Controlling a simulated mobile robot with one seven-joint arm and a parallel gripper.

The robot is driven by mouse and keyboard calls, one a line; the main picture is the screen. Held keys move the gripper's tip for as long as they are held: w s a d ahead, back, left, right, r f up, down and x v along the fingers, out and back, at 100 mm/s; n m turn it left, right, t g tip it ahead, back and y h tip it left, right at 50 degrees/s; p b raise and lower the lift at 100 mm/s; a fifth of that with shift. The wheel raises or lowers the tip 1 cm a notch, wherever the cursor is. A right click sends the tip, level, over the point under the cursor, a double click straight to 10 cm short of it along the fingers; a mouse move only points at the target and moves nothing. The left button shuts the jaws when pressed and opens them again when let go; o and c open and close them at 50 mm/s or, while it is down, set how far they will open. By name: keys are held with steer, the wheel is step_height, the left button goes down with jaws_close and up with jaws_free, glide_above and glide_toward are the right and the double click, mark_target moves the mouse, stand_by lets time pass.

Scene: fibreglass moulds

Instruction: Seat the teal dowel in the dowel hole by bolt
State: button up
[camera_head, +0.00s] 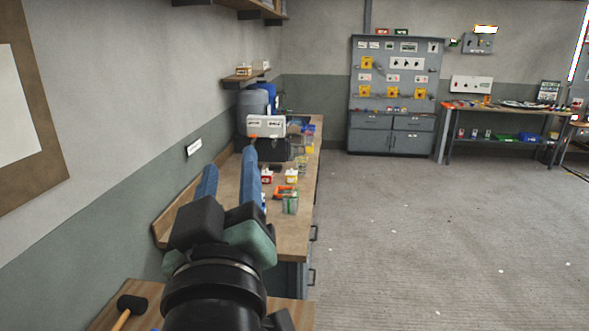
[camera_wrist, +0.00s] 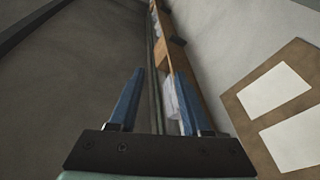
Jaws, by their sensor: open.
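My gripper (camera_head: 229,172) is raised in front of the workbench in the head view, with its two blue fingers spread apart and nothing between them. In the wrist view my gripper (camera_wrist: 160,98) is also open and empty, facing the wall and a shelf. I cannot make out the teal dowel, the dowel hole or the bolt in either view. My arm and gripper hide part of the bench top.
A wooden workbench (camera_head: 290,240) runs along the left wall. It bears a green-tinted container (camera_head: 290,204), an orange item (camera_head: 284,190) and a grey-white case (camera_head: 266,126). A mallet (camera_head: 132,304) lies on a nearer wooden surface. The floor (camera_head: 440,240) at right is open.

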steer(key=s+d+r+m+t+h, duration=0.1)
steer(key=s+d+r+m+t, duration=0.2)
steer(key=r, duration=0.5)
steer(key=s+d+r+m+t+h, duration=0.2)
steer(key=s+d+r+m+t, duration=0.2)
steer(key=s+r, duration=0.3)
steer(key=shift+d+r+h, duration=0.3)
steer(key=shift+d+r, duration=0.5)
steer(key=shift+d, duration=0.1)
step_height(320, 180, down, 8)
steer(key=b, duration=0.7)
steer(key=shift+a+r, duration=0.15)
steer(key=shift+a, duration=0.05)
